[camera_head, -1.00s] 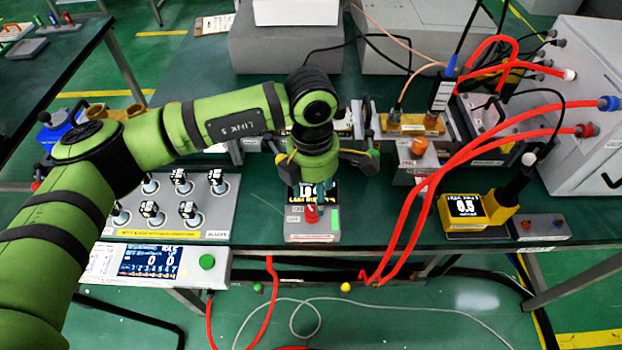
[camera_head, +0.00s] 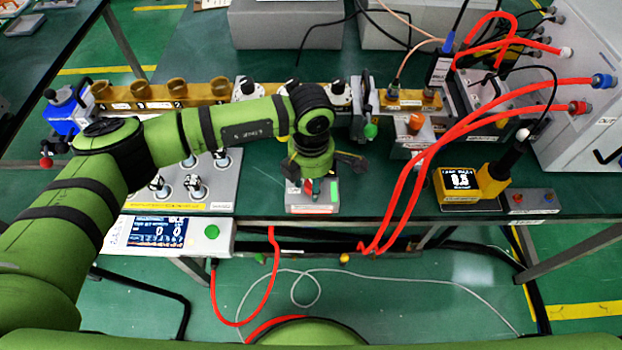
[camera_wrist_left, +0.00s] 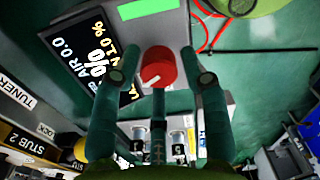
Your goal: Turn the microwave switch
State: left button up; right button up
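The microwave switch is a red knob (camera_wrist_left: 158,68) with a white pointer mark, on a small grey box (camera_wrist_left: 195,14) with a lit display (camera_wrist_left: 92,55) and a green panel. In the head view the grey box (camera_head: 312,209) stands near the table's front edge, and only a small part of the red knob (camera_head: 308,187) shows. My left gripper (camera_head: 318,176) is above the box, pointing down and hiding its display. In the left wrist view its fingers (camera_wrist_left: 158,62) are spread around the knob, with gaps beside it. My right gripper is not in view.
A panel with several black-topped knobs (camera_head: 222,185) is left of the box. A control unit with a screen (camera_head: 158,232) and green button is in front of it. Red hoses (camera_head: 432,165) arch over the table to the right. A yellow meter (camera_head: 460,183) stands beyond them.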

pick_arm(q)
grip_shut()
jog(key=n+b, duration=0.4)
jog(key=shift+f, duration=0.3)
jog(key=n+b, duration=0.2)
jog(key=n, duration=0.2)
jog(key=shift+s, duration=0.1)
jog(key=shift+s+r+n+b, duration=0.1)
jog(key=shift+n+b, duration=1.4)
jog(key=shift+n, duration=0.4)
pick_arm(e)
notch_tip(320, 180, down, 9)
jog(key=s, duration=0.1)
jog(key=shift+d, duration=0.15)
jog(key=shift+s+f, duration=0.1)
pick_arm(q)
jog(key=o, duration=0.7)
grip_release()
jog(key=shift+c, duration=0.2)
jog(key=shift+r, duration=0.15)
jog(key=shift+r, duration=0.1)
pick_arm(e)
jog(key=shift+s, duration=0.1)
